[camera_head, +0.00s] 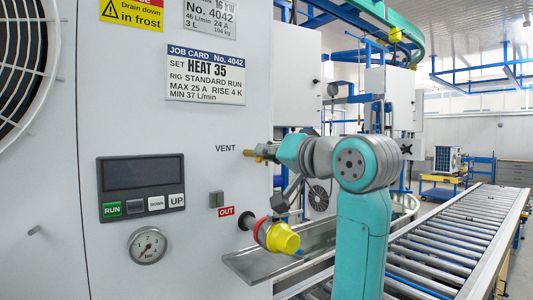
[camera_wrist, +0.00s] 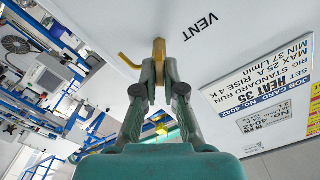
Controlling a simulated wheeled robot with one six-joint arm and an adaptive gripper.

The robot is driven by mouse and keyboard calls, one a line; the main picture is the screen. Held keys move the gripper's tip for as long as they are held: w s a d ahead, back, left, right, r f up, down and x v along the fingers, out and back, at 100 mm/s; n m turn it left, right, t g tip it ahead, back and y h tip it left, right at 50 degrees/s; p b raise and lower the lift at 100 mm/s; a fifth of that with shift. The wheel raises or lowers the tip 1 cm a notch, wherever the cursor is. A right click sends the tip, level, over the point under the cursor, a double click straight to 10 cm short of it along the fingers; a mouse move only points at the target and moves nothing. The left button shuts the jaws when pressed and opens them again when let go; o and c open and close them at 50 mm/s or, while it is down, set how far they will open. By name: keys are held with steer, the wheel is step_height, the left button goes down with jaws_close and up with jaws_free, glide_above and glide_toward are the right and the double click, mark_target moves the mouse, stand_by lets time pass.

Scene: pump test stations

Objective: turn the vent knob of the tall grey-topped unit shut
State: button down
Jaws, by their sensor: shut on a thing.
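The unit's pale front panel (camera_head: 225,100) fills the left of the head view; its top is out of frame. The brass vent knob (camera_head: 262,150) sticks out at the panel's right edge, beside the printed word VENT. In the wrist view the brass knob (camera_wrist: 159,48) stands out from the panel, with a bent brass spout (camera_wrist: 128,61) to its left. My gripper (camera_wrist: 160,80) is shut on the knob, a fingertip on each side of it. In the head view my gripper (camera_head: 276,152) reaches the knob from the right; its fingertips are small and hard to make out there.
Below the knob, a yellow-capped outlet (camera_head: 282,238) marked OUT juts from the panel over a metal tray (camera_head: 255,264). A control display (camera_head: 140,172) and a pressure gauge (camera_head: 147,245) sit to the left. A roller conveyor (camera_head: 450,235) runs along the right.

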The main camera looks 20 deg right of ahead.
steer(key=m, duration=1)
steer(key=shift+d+f+m, duration=0.15)
steer(key=shift+f+m, duration=0.05)
steer(key=shift+m, duration=0.4)
steer(key=c, duration=1.3)
jaws_free()
steer(key=v, duration=1.2)
